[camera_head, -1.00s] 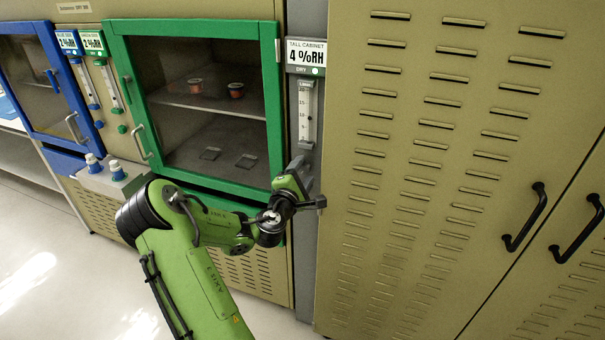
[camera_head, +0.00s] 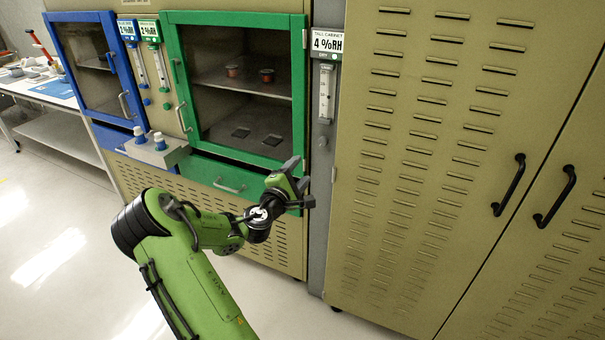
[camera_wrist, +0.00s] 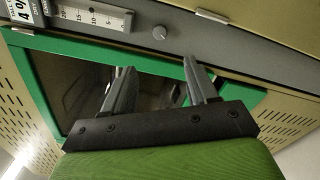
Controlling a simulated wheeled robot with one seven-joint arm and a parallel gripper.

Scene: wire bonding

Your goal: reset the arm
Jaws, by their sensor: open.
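My gripper (camera_head: 303,184) is at the end of my green arm, in front of the lower right corner of the green-framed cabinet door. It is open and empty. In the wrist view my gripper (camera_wrist: 158,85) shows two grey fingers standing apart with nothing between them. Beyond the fingers are the green door frame (camera_wrist: 150,62) and the grey post with a gauge. My arm is bent and reaches forward and to the right.
The green-framed cabinet (camera_head: 306,90) has a shut glass door with two small reels (camera_head: 267,76) inside. A blue-framed cabinet (camera_head: 68,75) stands to its left. A tall tan cabinet (camera_head: 420,200) fills the right. A work table (camera_head: 40,92) stands at far left; the floor in front is open.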

